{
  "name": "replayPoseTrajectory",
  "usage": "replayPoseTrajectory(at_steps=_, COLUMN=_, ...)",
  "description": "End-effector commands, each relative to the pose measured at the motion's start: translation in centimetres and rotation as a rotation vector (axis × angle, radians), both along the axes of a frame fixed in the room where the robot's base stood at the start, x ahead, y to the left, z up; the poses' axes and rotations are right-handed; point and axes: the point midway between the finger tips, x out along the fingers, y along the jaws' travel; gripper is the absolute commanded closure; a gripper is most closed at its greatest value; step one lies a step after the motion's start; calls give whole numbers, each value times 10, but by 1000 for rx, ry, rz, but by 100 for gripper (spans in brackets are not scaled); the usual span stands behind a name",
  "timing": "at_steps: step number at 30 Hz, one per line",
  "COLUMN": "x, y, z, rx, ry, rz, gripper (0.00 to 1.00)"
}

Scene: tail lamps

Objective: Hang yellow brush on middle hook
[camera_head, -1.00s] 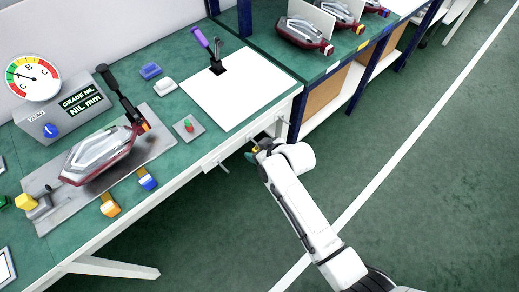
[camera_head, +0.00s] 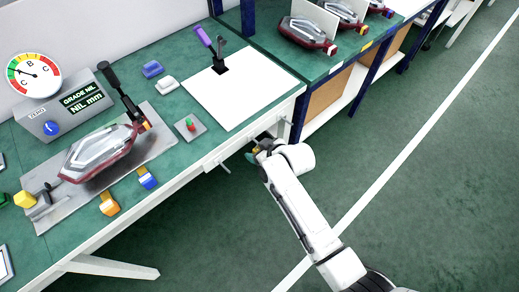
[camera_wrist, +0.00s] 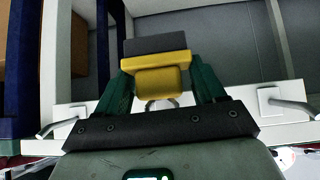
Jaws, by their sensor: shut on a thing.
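The yellow brush (camera_wrist: 160,72) has a dark grey block (camera_wrist: 157,45) on its far side. My gripper (camera_wrist: 159,84) is shut on it, with a green finger at each side. In the wrist view a middle hook (camera_wrist: 161,103) shows just behind the brush, partly hidden by it and the gripper. I cannot tell whether brush and hook touch. A left hook (camera_wrist: 62,127) and a right hook (camera_wrist: 292,106) stick out from the white rail, both empty. In the head view my gripper (camera_head: 257,151) is at the bench's front edge, and the brush is small there.
The green bench (camera_head: 175,185) carries a lamp (camera_head: 98,158) on a grey plate, a gauge box (camera_head: 60,112), a white board (camera_head: 235,85) and small coloured blocks. A shelf (camera_head: 330,65) with more lamps stands behind. The floor (camera_head: 400,200) right of the bench is clear.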

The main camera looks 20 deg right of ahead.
Motion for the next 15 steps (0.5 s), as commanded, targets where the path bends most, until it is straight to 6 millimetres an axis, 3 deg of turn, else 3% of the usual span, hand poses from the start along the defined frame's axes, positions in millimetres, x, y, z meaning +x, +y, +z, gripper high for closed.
replayPoseTrajectory(at_steps=14, x=0, y=0, z=0, rx=0, ry=0, rz=0, gripper=67)
replayPoseTrajectory(at_steps=15, x=0, y=0, z=0, rx=0, ry=0, rz=0, gripper=28)
